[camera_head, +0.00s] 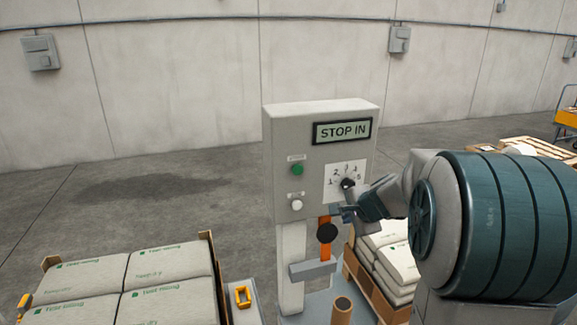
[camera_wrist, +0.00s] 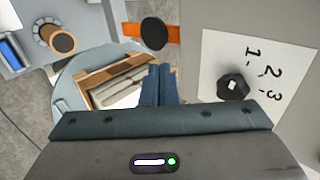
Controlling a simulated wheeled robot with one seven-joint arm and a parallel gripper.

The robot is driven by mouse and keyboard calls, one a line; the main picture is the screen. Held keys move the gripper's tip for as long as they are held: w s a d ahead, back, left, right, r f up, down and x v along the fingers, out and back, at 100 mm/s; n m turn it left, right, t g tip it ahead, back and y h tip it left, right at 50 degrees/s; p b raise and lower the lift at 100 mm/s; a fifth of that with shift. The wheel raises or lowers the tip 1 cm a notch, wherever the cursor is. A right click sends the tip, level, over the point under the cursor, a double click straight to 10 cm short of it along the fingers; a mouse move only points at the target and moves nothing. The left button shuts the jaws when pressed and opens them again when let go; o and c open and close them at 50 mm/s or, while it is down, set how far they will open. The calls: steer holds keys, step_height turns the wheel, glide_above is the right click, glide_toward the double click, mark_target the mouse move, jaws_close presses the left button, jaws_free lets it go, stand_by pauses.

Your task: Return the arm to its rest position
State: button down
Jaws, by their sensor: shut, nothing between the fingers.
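My gripper (camera_head: 342,211) is in front of the grey control box, just below its black dial knob (camera_head: 347,184). In the wrist view my gripper's fingers (camera_wrist: 160,84) are together with nothing between them. The knob also shows in the wrist view (camera_wrist: 233,87), to the right of the fingers and apart from them. The control box (camera_head: 284,160) has a screen (camera_head: 342,131) reading "STOP IN", a green button (camera_head: 297,170) and a white button (camera_head: 297,200). My arm reaches in from the right and hides part of the area behind it.
An orange lever with a black round end (camera_head: 327,233) is below the dial. Stacked sacks (camera_head: 165,265) stand at the lower left, and more sacks (camera_head: 398,266) on a pallet behind the box. A brown cylinder (camera_head: 341,310) stands at the bottom. Open floor (camera_head: 130,190) lies left.

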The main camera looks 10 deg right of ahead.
steer(key=s+a+r+n+g+y, duration=0.1)
steer(key=s+a+r+n+g, duration=0.1)
steer(key=s+a+n, duration=0.8)
steer(key=s+f+n+g+h, duration=0.2)
steer(key=s+n, duration=0.4)
steer(key=s, duration=1.2)
steer(key=shift+g, duration=0.5)
steer(key=shift+s, duration=0.1)
